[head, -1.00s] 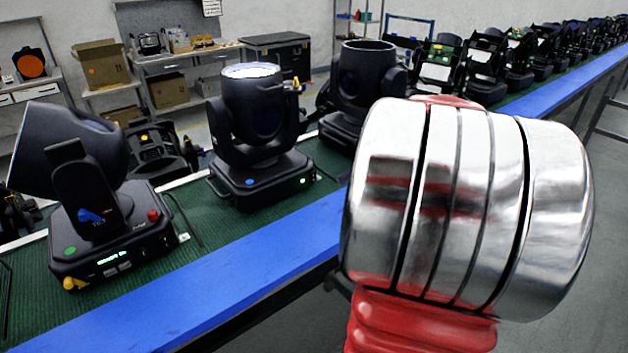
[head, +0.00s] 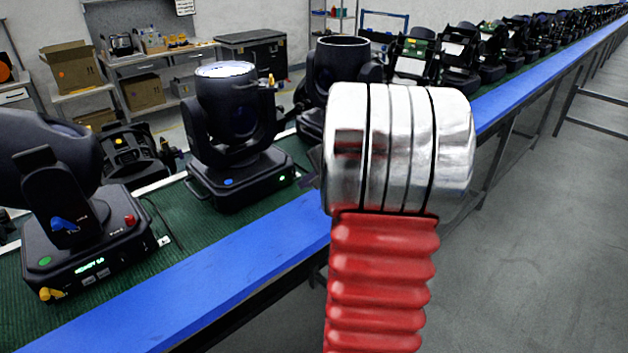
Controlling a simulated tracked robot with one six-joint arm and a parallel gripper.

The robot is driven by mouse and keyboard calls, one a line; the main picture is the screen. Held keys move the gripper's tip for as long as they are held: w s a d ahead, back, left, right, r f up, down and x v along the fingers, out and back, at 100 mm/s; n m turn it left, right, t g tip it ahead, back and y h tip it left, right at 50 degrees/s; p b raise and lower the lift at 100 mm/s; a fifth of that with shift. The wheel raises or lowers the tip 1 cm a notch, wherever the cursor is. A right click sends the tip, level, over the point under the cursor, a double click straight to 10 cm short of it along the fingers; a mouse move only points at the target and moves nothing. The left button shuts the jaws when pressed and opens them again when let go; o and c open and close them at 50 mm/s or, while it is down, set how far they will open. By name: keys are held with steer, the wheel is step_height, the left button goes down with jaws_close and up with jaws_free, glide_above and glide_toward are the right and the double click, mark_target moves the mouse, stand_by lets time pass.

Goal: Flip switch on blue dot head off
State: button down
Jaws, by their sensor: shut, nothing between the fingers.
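The blue dot head (head: 240,110) is a black moving-head light standing upright on the green belt, with a pale lit-looking top. Its blue dot (head: 228,182) is on the front of its base. A small green light (head: 282,178) glows at the base's right end; I cannot make out the switch itself. My arm, with a silver joint and red ribbed sleeve, stands in front and to the right of this head. My gripper is not clearly visible; the arm appears to hide it.
A green-dot head (head: 75,235) with a lit display and red and yellow knobs stands at the left. Another dark head (head: 342,65) stands behind my arm. A blue rail (head: 240,260) edges the belt. Open grey floor (head: 530,240) lies at the right.

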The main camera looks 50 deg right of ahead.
mark_target(291, 178)
steer(key=shift+w+d+f, duration=0.15)
steer(key=shift+w, duration=1.45)
steer(key=shift+w+f, duration=0.1)
steer(key=shift+w, duration=0.05)
steer(key=shift+r, duration=0.9)
